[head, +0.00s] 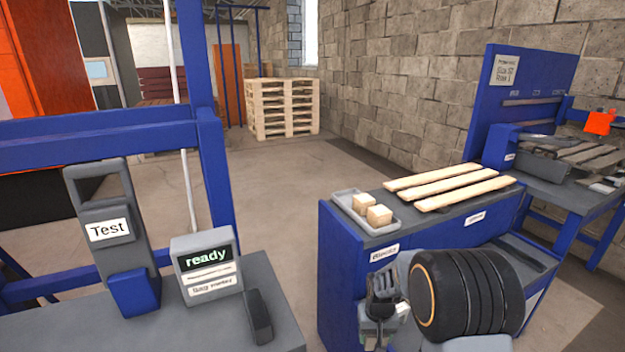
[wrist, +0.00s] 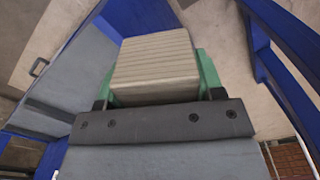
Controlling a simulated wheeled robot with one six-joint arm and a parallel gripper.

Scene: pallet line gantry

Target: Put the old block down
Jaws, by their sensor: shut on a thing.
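My gripper (wrist: 157,88) is shut on a pale, ribbed block (wrist: 155,62), with a green finger pad on each side of it. The wrist view shows the block's top and near face; its underside is hidden. In the head view my arm hangs in front of the blue cabinet (head: 342,275), and the held block cannot be made out there. Two pale wooden blocks (head: 379,215) sit in a grey tray (head: 349,208) on the cabinet top, above a label reading "Blocks".
Several wooden slats (head: 448,187) lie on the cabinet top right of the tray. A grey bench at left holds a "Test" device (head: 108,230) and a "ready" display box (head: 207,265). A pallet stack (head: 283,107) stands behind. Floor between bench and cabinet is clear.

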